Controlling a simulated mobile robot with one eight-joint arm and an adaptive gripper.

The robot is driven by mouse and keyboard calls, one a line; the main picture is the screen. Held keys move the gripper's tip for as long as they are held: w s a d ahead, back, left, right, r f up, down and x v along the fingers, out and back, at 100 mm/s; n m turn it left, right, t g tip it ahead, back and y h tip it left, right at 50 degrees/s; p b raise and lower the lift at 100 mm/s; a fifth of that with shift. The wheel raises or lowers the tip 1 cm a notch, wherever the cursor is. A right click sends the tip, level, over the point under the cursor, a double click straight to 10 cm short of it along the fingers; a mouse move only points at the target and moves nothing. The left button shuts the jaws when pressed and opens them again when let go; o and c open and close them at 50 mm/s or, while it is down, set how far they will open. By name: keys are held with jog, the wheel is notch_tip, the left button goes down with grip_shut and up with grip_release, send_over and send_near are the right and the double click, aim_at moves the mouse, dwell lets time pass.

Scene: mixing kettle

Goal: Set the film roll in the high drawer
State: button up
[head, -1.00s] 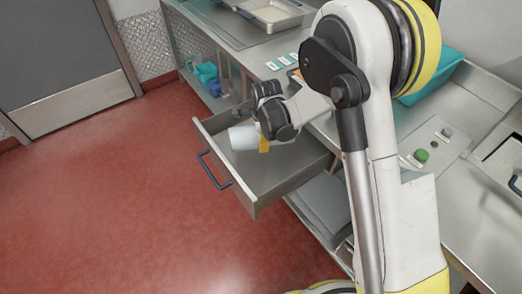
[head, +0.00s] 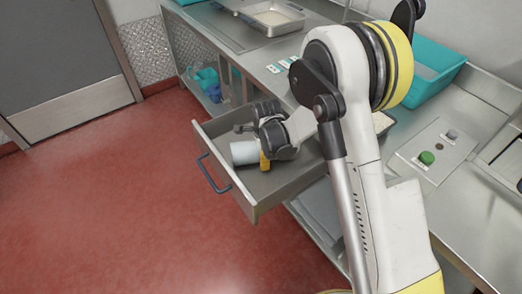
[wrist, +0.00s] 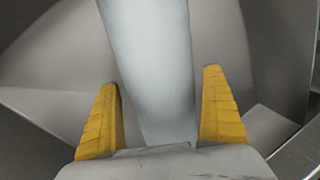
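The film roll (head: 244,153) is a pale blue-white cylinder in the open high drawer (head: 220,160), a grey metal box with a dark handle on its front. In the head view it lies low inside the drawer, beside my yellow fingers. My gripper (wrist: 160,80) reaches down into the drawer. In the wrist view, the film roll (wrist: 158,70) runs slightly tilted between the two yellow fingers, with narrow gaps showing beside it, so the fingers look open around it. Where the roll touches the drawer floor is hard to see.
The steel counter (head: 400,215) holds a metal tray (head: 270,16), a teal bin (head: 430,70) and a panel with a green button (head: 427,158). Blue items (head: 207,80) sit on a shelf below. The red floor (head: 120,200) left of the drawer is clear.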

jog(key=shift+r, duration=0.15)
jog(key=p+v, duration=0.4)
jog(key=v, duration=0.8)
jog(key=shift+a+p, duration=0.1)
jog(key=shift+p, duration=0.2)
jog(key=s+d+r+n+t, duration=0.1)
jog(key=s+d+r+n, duration=0.35)
jog(key=r, duration=0.45)
jog(key=s+d+r+n+t, duration=0.1)
jog(key=s+d+r+n, duration=0.3)
jog(key=s+d+r, duration=0.3)
jog(key=s+d+r+n+t, duration=0.1)
jog(key=s+d+r+n, duration=0.1)
jog(key=s, duration=0.4)
jog(key=s+d+r+n, duration=0.2)
jog(key=s+d+n, duration=0.2)
jog(key=s+n, duration=0.1)
jog(key=shift+s+t+h, duration=0.4)
jog(key=shift+s, duration=0.25)
jog(key=shift+d, duration=0.1)
